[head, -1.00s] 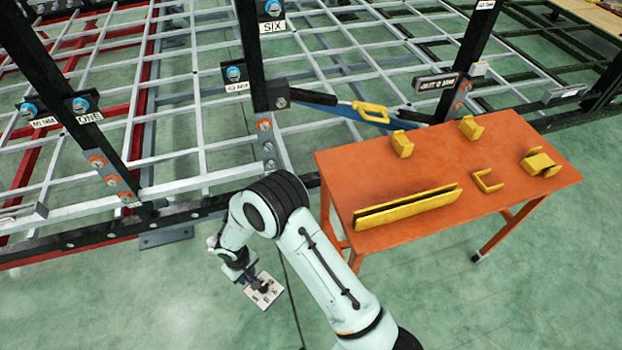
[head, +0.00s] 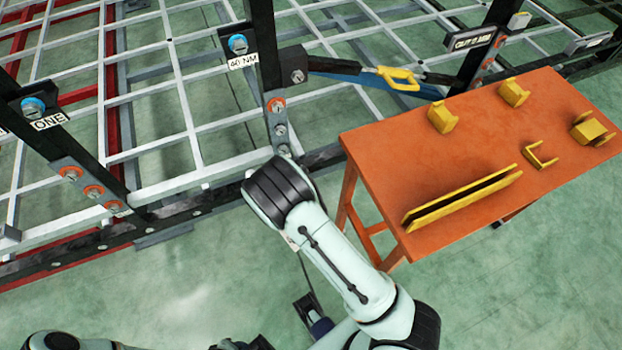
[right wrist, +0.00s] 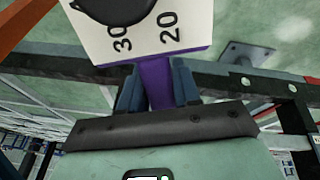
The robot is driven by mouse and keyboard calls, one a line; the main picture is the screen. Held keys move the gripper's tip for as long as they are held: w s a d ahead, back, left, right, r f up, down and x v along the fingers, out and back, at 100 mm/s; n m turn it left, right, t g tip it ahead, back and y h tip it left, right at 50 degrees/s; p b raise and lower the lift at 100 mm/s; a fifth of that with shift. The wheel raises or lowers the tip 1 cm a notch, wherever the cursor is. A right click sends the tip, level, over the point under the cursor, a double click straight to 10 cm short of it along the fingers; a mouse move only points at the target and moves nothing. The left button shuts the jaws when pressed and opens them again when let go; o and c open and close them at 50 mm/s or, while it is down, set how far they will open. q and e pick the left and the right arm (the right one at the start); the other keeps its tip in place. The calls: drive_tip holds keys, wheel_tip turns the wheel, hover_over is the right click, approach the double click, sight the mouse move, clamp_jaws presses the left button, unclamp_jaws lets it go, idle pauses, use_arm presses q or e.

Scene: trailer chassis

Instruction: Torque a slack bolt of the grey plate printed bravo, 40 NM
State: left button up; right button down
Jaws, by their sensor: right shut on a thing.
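My right gripper (right wrist: 157,88) is shut on the purple stem of a tool (right wrist: 155,75). The tool has a white dial face marked 30 and 20 and a black round part. In the head view this gripper cannot be made out past my bent right arm. A grey plate with several bolts (head: 280,128), one ringed orange, is on the middle post. Another such plate (head: 91,188) is low on the left post. No print reading bravo is legible. A 40 NM label (head: 243,61) sits under a blue-headed bolt (head: 238,43). My left gripper is not in view.
An orange table (head: 440,165) at right carries several yellow brackets and a long yellow channel (head: 462,199). A yellow-handled tool (head: 395,77) is by the chassis behind it. A ONE label (head: 48,121) is on the left post. Green floor is clear in front of the chassis.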

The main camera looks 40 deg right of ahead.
drive_tip(key=w+d+f+n+t+h+b, duration=0.15)
drive_tip(key=w+d+f+t+b, duration=0.35)
drive_tip(key=d+t+b, duration=0.5)
use_arm(q)
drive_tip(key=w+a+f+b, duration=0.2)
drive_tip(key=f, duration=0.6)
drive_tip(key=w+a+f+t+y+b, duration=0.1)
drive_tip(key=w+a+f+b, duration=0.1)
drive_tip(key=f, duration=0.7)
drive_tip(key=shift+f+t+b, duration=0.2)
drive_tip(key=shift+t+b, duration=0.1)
drive_tip(key=shift+b, duration=0.1)
use_arm(e)
drive_tip(key=d+r+t+h, duration=0.1)
drive_tip(key=d+r+t, duration=0.2)
drive_tip(key=d+r, duration=0.2)
wheel_tip(320, 180, up, 2)
drive_tip(key=shift+s+d+r+t, duration=0.1)
drive_tip(key=shift+s+d+t, duration=0.2)
drive_tip(key=shift+s, duration=0.15)
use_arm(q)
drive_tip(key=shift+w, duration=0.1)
use_arm(e)
drive_tip(key=shift+h, duration=0.25)
